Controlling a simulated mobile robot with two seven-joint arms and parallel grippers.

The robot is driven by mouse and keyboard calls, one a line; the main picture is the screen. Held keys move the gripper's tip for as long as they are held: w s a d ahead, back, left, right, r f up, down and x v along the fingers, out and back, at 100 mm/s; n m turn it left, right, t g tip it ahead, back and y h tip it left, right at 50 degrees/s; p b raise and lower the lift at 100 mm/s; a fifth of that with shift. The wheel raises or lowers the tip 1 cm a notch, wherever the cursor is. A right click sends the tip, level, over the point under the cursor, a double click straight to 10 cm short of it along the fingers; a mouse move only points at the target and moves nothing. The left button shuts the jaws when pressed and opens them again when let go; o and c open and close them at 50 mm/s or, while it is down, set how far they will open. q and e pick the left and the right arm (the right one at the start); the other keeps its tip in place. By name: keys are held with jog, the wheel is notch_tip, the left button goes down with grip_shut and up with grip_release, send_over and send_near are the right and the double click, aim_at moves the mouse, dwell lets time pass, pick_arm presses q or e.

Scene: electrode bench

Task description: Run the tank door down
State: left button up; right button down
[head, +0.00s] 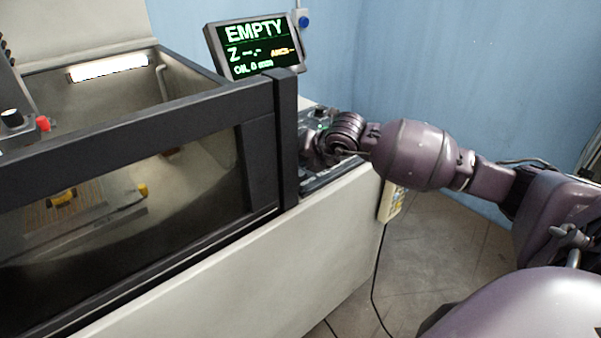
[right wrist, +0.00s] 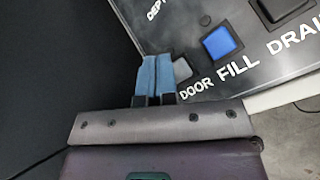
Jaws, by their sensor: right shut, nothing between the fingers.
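The tank door (head: 140,122), a dark frame with a clear window, stands raised across the front of the tank in the head view. My right gripper (head: 312,158) is over the control panel (head: 335,177) beside the door's right end; its fingertips are hard to make out there. In the right wrist view the right gripper's blue fingers (right wrist: 156,76) are shut together and empty. Their tips are beside the grey DOOR button (right wrist: 182,69), partly covering it; I cannot tell whether they touch it. My left gripper is not in view.
A blue FILL button (right wrist: 221,43) and a dark DRAIN button (right wrist: 277,8) are close by on the panel. The monitor (head: 255,47) reads EMPTY. A yellow-marked fixture (head: 62,197) shows inside the tank. A pendant (head: 391,203) hangs at the machine's right side.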

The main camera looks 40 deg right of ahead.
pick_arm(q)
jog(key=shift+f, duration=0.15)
pick_arm(e)
jog(key=shift+f, duration=0.45)
